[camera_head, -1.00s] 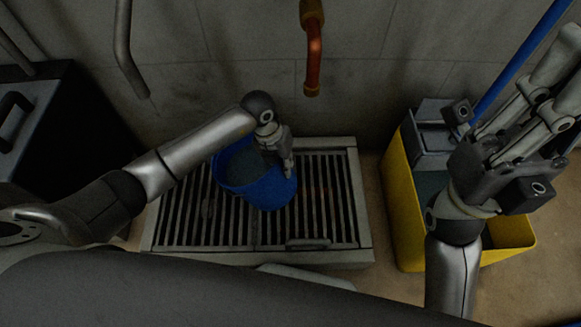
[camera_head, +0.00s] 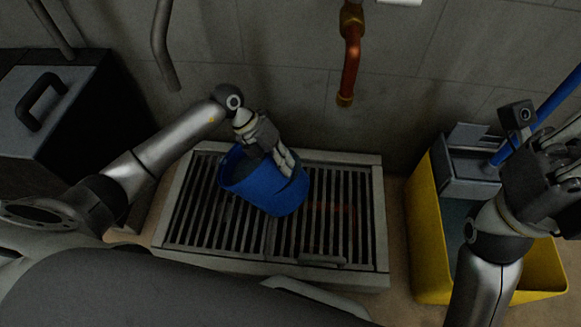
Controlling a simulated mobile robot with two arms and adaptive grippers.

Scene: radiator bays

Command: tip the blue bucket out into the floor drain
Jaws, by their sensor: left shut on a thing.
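The blue bucket (camera_head: 262,188) is over the slatted floor drain (camera_head: 335,261), towards the back left of the grate. It looks tilted, and the frame does not show clearly whether it touches the slats. My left gripper (camera_head: 284,164) is shut on the bucket's rim at the back right and covers part of its opening. What is inside the bucket is hidden now. My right gripper (camera_head: 562,165) is at the right edge, above the yellow mop bucket and away from the blue one; its fingers are partly cut off.
A yellow mop bucket (camera_head: 428,235) with a grey wringer stands right of the drain, with a blue pole (camera_head: 550,108) behind it. A copper pipe (camera_head: 349,70) hangs on the wall above the drain. A dark box with a handle (camera_head: 40,102) stands at left.

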